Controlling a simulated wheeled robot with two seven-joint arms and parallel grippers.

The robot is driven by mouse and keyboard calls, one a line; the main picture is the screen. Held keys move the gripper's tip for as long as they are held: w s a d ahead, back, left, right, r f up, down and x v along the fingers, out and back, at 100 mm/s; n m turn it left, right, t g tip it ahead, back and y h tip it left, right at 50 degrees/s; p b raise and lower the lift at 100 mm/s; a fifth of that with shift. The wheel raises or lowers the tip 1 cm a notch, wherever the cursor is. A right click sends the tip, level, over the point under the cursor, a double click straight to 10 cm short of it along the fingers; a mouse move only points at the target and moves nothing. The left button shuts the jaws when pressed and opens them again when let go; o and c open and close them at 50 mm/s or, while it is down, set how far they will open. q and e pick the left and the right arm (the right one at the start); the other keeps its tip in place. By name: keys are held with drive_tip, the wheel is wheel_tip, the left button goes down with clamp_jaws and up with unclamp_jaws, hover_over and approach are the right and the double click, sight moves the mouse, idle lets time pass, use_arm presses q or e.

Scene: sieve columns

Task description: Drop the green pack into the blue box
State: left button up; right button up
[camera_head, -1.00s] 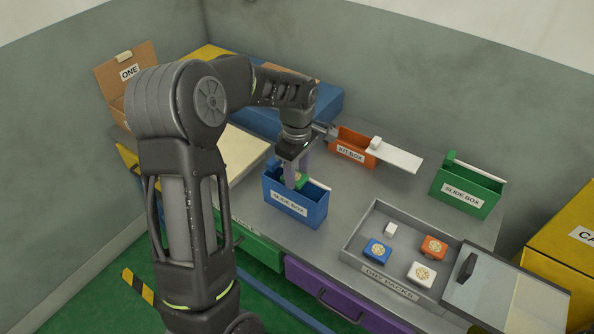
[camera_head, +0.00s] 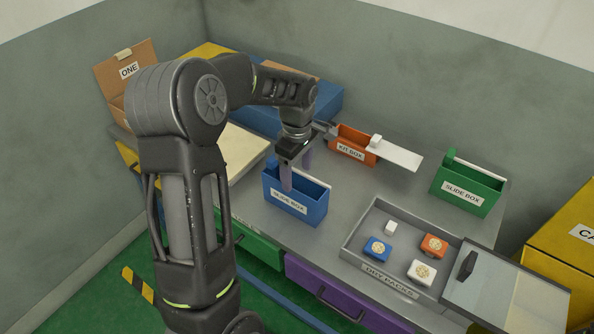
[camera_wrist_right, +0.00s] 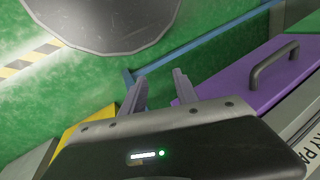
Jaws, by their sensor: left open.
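The blue box (camera_head: 311,213), labelled SLIDE BOX, stands upright on the grey worktop with its top open. My left gripper (camera_head: 297,174) points down at the box's opening, its two fingers apart with nothing seen between them. The green pack is not visible now; the box's front wall hides its floor, so I cannot see the pack inside. My right gripper (camera_wrist_right: 159,84) shows in the right wrist view with its fingers apart and empty, above the floor and beside the purple drawer.
A grey tray (camera_head: 352,246) labelled DRY PACKS holds blue (camera_head: 377,249), orange (camera_head: 433,246) and white (camera_head: 421,272) packs and a small white block (camera_head: 390,229). An orange kit box (camera_head: 352,146) and a green slide box (camera_head: 466,190) stand behind. The purple drawer (camera_wrist_right: 240,73) is in front.

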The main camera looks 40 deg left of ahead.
use_arm(q)
wheel_tip(320, 180, up, 8)
drive_tip(key=shift+b, duration=0.35)
drive_tip(key=shift+f, duration=0.15)
idle(0.7)
